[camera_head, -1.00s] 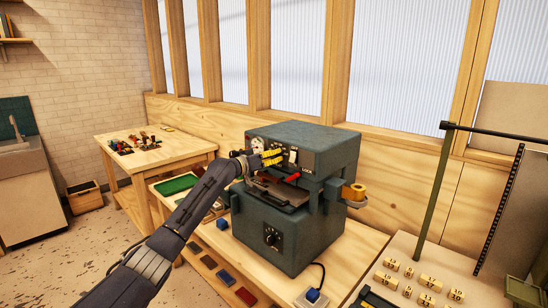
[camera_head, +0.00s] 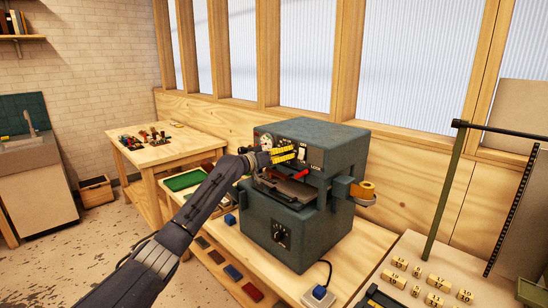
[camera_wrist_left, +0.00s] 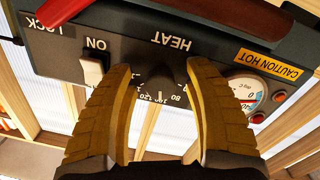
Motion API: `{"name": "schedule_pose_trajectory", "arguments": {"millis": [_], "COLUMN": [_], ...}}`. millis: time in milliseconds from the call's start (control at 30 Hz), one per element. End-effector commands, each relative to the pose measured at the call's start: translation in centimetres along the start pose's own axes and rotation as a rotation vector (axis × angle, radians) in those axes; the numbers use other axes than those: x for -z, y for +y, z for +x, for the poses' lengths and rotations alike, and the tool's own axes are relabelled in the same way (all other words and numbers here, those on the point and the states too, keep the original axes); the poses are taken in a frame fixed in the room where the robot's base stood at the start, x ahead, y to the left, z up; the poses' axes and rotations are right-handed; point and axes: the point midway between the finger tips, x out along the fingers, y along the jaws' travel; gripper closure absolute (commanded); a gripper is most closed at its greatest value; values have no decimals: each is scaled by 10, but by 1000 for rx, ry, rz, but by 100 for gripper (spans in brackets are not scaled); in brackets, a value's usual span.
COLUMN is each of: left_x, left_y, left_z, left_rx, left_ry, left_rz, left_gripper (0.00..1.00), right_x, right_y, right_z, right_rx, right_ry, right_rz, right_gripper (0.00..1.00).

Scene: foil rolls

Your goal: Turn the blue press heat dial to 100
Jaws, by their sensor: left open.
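The blue-grey press (camera_head: 345,150) stands on the wooden bench. Its front panel carries the dark heat dial (camera_wrist_left: 172,70), which shows upside down in the left wrist view under the word HEAT. Scale numbers such as 80 and 120 show by the dial, partly hidden; I cannot tell its exact setting. My left gripper (camera_head: 284,155) is at the upper front panel, and its yellow fingers hide the dial in the head view. In the left wrist view my left gripper (camera_wrist_left: 165,110) is open, one finger on each side of the dial. My right gripper is out of view.
An ON switch (camera_wrist_left: 93,68), a round gauge (camera_wrist_left: 246,92) and a red lever (camera_head: 301,174) are close to the fingers. A second dial (camera_head: 281,235) is on the lower front. A tape roll (camera_head: 366,189) sits at the press's right side. Coloured blocks lie on the bench.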

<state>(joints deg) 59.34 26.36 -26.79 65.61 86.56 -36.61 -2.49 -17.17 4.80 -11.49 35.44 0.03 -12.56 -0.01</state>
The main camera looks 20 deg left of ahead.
Motion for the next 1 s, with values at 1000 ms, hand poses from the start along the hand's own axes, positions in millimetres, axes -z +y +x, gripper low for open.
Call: {"name": "schedule_pose_trajectory", "arguments": {"millis": [1000], "left_x": [-1], "left_y": [0], "left_z": [-116], "left_rx": [-1], "left_ry": [-2], "left_rz": [0], "left_gripper": [48], "right_x": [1], "right_y": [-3], "right_z": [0], "right_rx": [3], "right_ry": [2], "right_rz": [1], "right_gripper": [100]}}
